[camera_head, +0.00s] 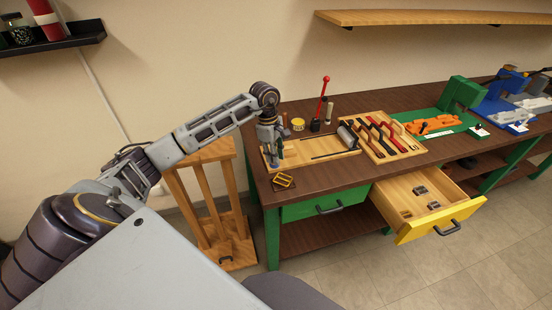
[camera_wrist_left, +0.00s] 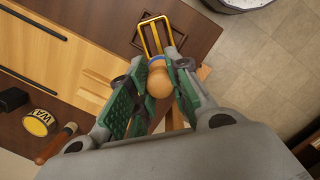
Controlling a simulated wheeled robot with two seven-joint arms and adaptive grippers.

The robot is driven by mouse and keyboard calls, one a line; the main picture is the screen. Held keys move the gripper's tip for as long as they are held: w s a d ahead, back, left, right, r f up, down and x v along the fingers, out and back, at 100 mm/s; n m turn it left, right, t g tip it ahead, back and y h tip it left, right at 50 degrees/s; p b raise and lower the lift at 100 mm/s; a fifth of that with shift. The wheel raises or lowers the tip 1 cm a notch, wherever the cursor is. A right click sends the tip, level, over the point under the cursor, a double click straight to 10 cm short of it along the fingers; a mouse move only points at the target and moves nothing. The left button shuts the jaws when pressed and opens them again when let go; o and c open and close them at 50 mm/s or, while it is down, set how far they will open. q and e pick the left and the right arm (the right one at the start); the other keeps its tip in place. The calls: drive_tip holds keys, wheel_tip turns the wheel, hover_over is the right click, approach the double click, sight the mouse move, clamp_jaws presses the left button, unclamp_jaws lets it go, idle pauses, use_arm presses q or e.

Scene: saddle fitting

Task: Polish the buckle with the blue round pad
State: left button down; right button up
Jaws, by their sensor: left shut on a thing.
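The brass-yellow buckle (camera_head: 283,180) lies at the front left of the brown workbench. It also shows at the top of the left wrist view (camera_wrist_left: 146,33), on a dark base. My left gripper (camera_head: 272,154) points down just behind the buckle. In the left wrist view its green-padded fingers (camera_wrist_left: 160,68) are shut on a round wooden knob (camera_wrist_left: 159,83). A blue rim of the round pad (camera_wrist_left: 156,60) shows beyond the knob, at the buckle's near end. Whether pad and buckle touch is unclear. The pad's underside is hidden. My right gripper is not in view.
A wooden tool board (camera_head: 335,155) lies beside the gripper. A yellow wax tin (camera_wrist_left: 39,122) and a wooden-handled tool (camera_wrist_left: 55,145) stand nearby. A yellow-fronted drawer (camera_head: 425,222) is open at the front. A wooden rack (camera_head: 203,205) stands left of the bench.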

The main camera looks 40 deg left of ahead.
use_arm(q)
drive_tip(key=shift+r+p, duration=0.3)
drive_tip(key=shift+r, duration=0.95)
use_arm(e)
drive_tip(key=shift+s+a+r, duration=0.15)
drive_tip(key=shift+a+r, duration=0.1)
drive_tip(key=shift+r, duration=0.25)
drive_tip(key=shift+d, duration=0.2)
